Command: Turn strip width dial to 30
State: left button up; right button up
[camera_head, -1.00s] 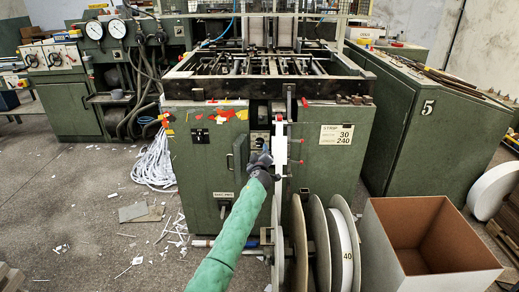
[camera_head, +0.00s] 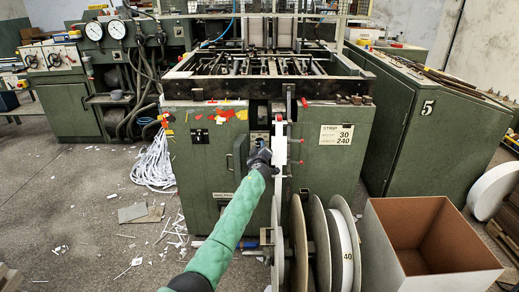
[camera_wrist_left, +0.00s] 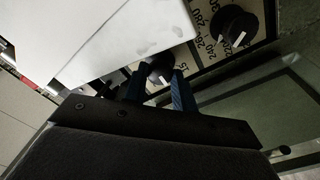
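My left gripper (camera_head: 260,147) reaches the control panel on the front of the green machine (camera_head: 205,160). In the left wrist view its two bluish fingers (camera_wrist_left: 159,80) stand apart, one on each side of a dark round dial (camera_wrist_left: 160,68). Whether they press on it is not clear. A "15" shows beside this dial, but its pointer setting is hidden. A second black dial (camera_wrist_left: 234,26) with a white pointer line and marks such as 220, 240, 260 and 280 sits beside it. A sign (camera_head: 336,135) reads STRIP with 30 and 240. My right gripper is out of view.
A white plate (camera_wrist_left: 110,35) is close beside the fingers in the wrist view. Strip reels (camera_head: 343,250) stand right of my forearm, and an open cardboard box (camera_head: 425,275) is further right. Paper scraps litter the floor at left.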

pick_arm(q)
jog(key=shift+c, duration=1.4)
jog(key=shift+f+m+b, duration=0.2)
jog(key=shift+m+b, duration=0.2)
jog(key=shift+b, duration=0.3)
jog(key=shift+r+m+b, duration=0.1)
jog(key=shift+m+b, duration=0.75)
jog(key=shift+m, duration=0.15)
jog(key=shift+a, duration=0.1)
jog(key=o, duration=1)
jog(key=shift+r, duration=0.1)
jog(key=shift+s, duration=0.15)
